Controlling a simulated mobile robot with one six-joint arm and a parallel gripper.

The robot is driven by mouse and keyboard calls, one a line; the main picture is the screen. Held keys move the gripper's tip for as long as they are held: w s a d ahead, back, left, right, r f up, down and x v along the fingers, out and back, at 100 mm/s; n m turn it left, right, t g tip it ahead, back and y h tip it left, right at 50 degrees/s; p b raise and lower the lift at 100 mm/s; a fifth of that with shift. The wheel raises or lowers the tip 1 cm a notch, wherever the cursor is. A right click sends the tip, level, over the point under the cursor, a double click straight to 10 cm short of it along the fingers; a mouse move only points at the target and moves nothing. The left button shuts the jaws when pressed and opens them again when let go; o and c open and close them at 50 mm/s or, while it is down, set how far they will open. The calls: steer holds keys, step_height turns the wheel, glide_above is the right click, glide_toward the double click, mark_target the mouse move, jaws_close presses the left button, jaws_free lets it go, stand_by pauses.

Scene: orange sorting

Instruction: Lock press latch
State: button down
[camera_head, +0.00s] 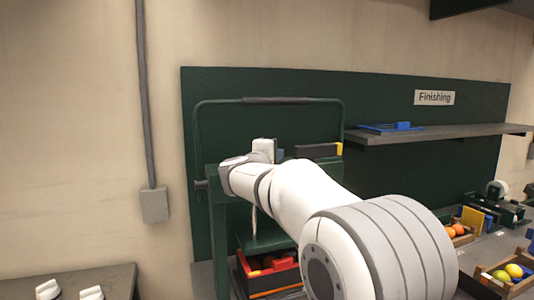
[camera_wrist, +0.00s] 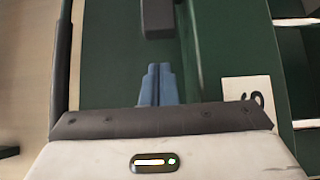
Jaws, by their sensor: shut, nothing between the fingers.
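The press is a dark green frame (camera_head: 217,235) with a tall hoop handle (camera_head: 345,120) that has a dark grip (camera_head: 277,100) along its top. A black bar with a yellow end (camera_head: 318,151) sits on the press just right of my gripper (camera_head: 280,155); it may be the latch, but I cannot be sure. In the wrist view my blue fingers (camera_wrist: 157,84) are shut together and empty. A dark grey block (camera_wrist: 158,20) lies ahead of the fingertips, with a gap between. My arm hides much of the press's middle.
A grey shelf (camera_head: 440,134) with a blue item (camera_head: 395,126) is at the right, under a "Finishing" sign (camera_head: 434,97). Fruit boxes (camera_head: 508,277) stand at lower right.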

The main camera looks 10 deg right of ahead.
mark_target(304, 154)
steer(key=d, duration=0.2)
steer(key=shift+d+r, duration=0.1)
steer(key=shift+d, duration=0.3)
steer(key=shift+w, duration=0.15)
steer(key=shift+d, duration=0.1)
steer(key=shift+d+f+b, duration=0.2)
steer(key=shift+d+b, duration=0.1)
steer(key=shift+d, duration=0.05)
steer(key=d+b, duration=0.1)
steer(key=d, duration=0.1)
steer(key=d+b, duration=0.2)
steer(key=shift+w+f, duration=0.1)
steer(key=shift+w, duration=0.3)
steer(key=shift+d, duration=0.3)
steer(key=shift+r, duration=0.35)
